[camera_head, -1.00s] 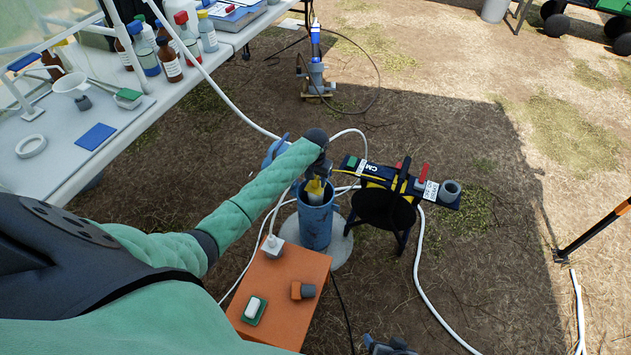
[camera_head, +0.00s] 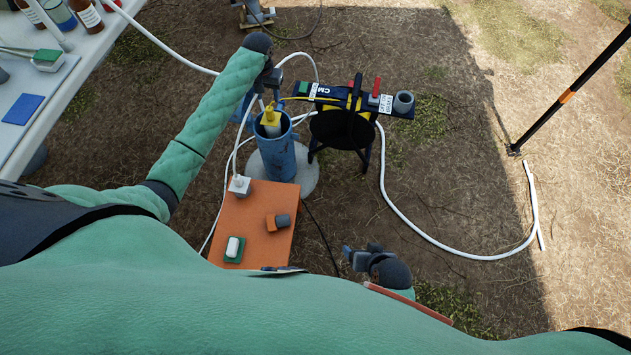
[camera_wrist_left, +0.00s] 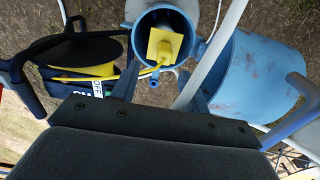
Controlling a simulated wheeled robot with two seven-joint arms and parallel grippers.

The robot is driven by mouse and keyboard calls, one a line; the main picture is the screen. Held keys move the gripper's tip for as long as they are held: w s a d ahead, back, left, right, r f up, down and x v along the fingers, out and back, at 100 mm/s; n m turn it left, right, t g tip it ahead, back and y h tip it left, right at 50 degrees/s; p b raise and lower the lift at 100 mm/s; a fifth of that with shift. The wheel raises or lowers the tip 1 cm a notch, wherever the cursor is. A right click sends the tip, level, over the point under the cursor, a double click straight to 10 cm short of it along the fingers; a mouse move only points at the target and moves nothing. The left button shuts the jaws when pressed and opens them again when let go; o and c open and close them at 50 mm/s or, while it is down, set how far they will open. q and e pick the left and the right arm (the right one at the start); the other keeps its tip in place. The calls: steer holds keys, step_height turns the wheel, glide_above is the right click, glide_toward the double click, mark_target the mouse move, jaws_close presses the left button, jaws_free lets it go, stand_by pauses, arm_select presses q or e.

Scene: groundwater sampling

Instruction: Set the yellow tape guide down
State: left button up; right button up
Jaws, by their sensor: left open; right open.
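The yellow tape guide (camera_head: 270,119) is at the mouth of the blue well pipe (camera_head: 278,158). In the left wrist view the guide (camera_wrist_left: 166,46) shows as a yellow plate within the pipe's round rim (camera_wrist_left: 142,20). A yellow tape runs from it towards the black tape reel (camera_head: 342,128). My left gripper (camera_head: 270,84) is open just beyond and above the guide, and its spread fingers (camera_wrist_left: 160,88) show apart from it in the wrist view. My right gripper (camera_head: 352,258) is open and empty, low over the ground right of the orange box.
The orange box (camera_head: 255,205) stands in front of the pipe, with a green-and-white block (camera_head: 234,249) and an orange-grey piece (camera_head: 278,222) on it. White hoses curve around the pipe and reel. A white table (camera_head: 75,75) is at left. Ground at right is mostly clear.

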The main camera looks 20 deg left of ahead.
arm_select(q)
steer(key=s+d+f+m+t+h, duration=0.1)
steer(key=s+d+f, duration=0.6)
steer(key=s+d, duration=0.25)
steer(key=s+d+f+m+t+h, duration=0.1)
steer(key=s+d+f, duration=0.5)
steer(key=s+d, duration=0.4)
steer(key=s+d+r+t, duration=0.1)
steer(key=s+d, duration=0.2)
steer(key=s, duration=0.3)
steer(key=s+d+r+t+h, duration=0.1)
steer(key=s+d, duration=0.3)
steer(key=s, duration=0.3)
steer(key=s+d+r+m+t+h, duration=0.1)
steer(key=s+d, duration=0.2)
steer(key=s, duration=0.4)
steer(key=shift+d+r, duration=0.15)
steer(key=shift+r, duration=0.05)
arm_select(e)
steer(key=shift+w+r, duration=0.25)
steer(key=shift+w, duration=0.25)
arm_select(q)
steer(key=shift+s, duration=0.1)
